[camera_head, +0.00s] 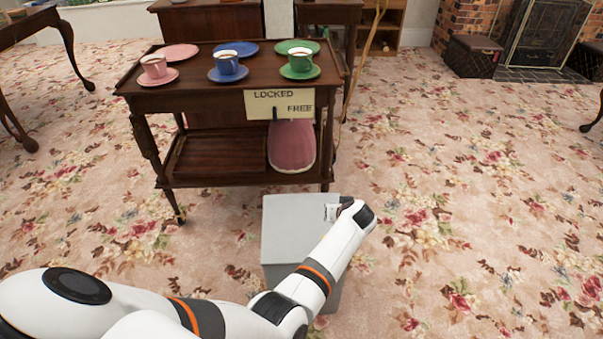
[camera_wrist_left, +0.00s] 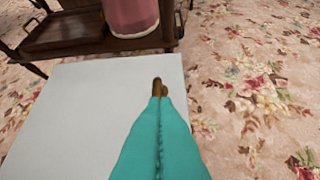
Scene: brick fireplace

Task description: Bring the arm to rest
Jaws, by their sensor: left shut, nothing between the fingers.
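My left arm comes in from the left in the head view and reaches over a pale grey flat-topped block. Its wrist mostly hides the gripper there. In the left wrist view my left gripper (camera_wrist_left: 160,88) has teal fingers with brown tips, shut together with nothing between them. The tips show over the block's pale top (camera_wrist_left: 80,110); I cannot tell how far above it they are. My right gripper is not in view.
A dark wooden trolley (camera_head: 221,173) stands ahead, bearing pink (camera_head: 154,66), blue (camera_head: 227,62) and green (camera_head: 300,59) cups on saucers, plates behind. Its front has a "LOCKED / FREE" sign (camera_head: 295,103); a pink cushion (camera_head: 292,147) sits below. Floral carpet (camera_head: 470,220) is clear at right.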

